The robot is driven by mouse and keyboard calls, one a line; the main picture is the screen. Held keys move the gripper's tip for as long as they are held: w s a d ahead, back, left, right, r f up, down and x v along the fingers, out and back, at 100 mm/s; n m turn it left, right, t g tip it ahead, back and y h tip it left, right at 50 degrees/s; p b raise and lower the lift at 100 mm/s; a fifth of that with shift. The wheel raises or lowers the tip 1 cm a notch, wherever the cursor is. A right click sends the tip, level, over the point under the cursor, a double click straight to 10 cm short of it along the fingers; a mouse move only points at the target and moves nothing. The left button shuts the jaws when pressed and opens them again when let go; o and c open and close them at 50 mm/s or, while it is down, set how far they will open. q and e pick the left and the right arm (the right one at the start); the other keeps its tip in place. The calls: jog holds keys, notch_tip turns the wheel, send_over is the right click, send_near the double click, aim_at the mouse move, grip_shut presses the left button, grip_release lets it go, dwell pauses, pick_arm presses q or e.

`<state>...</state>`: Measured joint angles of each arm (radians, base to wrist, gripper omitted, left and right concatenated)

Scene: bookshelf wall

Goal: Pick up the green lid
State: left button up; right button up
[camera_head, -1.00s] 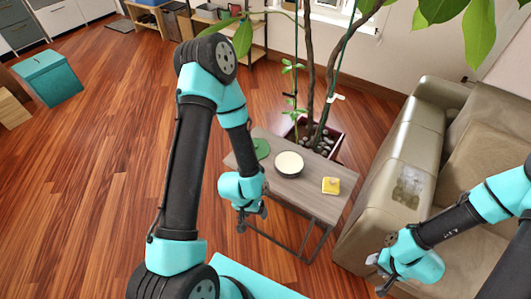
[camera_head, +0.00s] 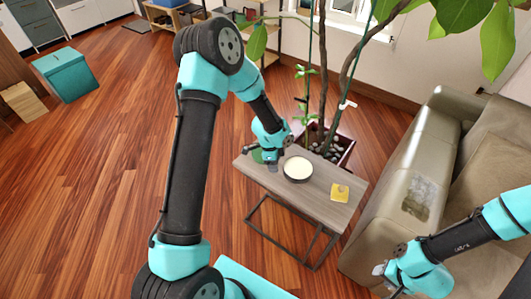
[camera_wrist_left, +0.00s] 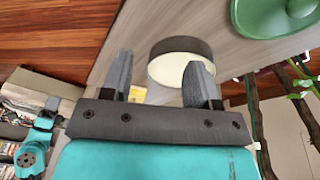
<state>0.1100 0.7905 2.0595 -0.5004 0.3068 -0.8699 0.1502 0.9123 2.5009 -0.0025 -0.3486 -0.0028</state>
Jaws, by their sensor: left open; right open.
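The green lid (camera_head: 256,155) lies on the small wooden table (camera_head: 318,206), near its left end, partly hidden by my left gripper (camera_head: 272,166). In the left wrist view the green lid (camera_wrist_left: 270,22) is at the upper right, cut by the frame edge, with a raised knob. My left gripper is open and empty; in that view its fingers (camera_wrist_left: 160,72) are apart, with the lid off to their right. My right gripper (camera_head: 382,272) is open and empty by the sofa, far from the lid.
A dark-rimmed round pot with a pale inside (camera_head: 298,169) stands close to the lid. A yellow item (camera_head: 340,192) lies near the table's right end. A planted tree (camera_head: 322,140) stands behind the table, and a sofa (camera_head: 412,190) is at the right.

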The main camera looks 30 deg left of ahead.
pick_arm(q)
jog(key=w+a+r+m+y, duration=0.3)
jog(key=w+a+r+m, duration=0.4)
jog(key=w+r, duration=0.2)
jog(key=shift+w+a+r+m+y, duration=0.3)
jog(key=shift+w+a+r+y, duration=0.1)
jog(key=shift+r, duration=0.2)
jog(key=shift+s+f, duration=0.1)
jog(key=f, duration=0.4)
jog(key=a+f, duration=0.1)
jog(key=f, duration=0.7)
jog(key=shift+w+a, duration=0.15)
jog(key=shift+w, duration=0.1)
jog(key=shift+w+a+f, duration=0.1)
jog(key=shift+f, duration=1.2)
jog(key=shift+a+f, duration=0.1)
jog(key=shift+f, duration=1.2)
jog(key=shift+c, duration=0.3)
jog(key=c, duration=0.9)
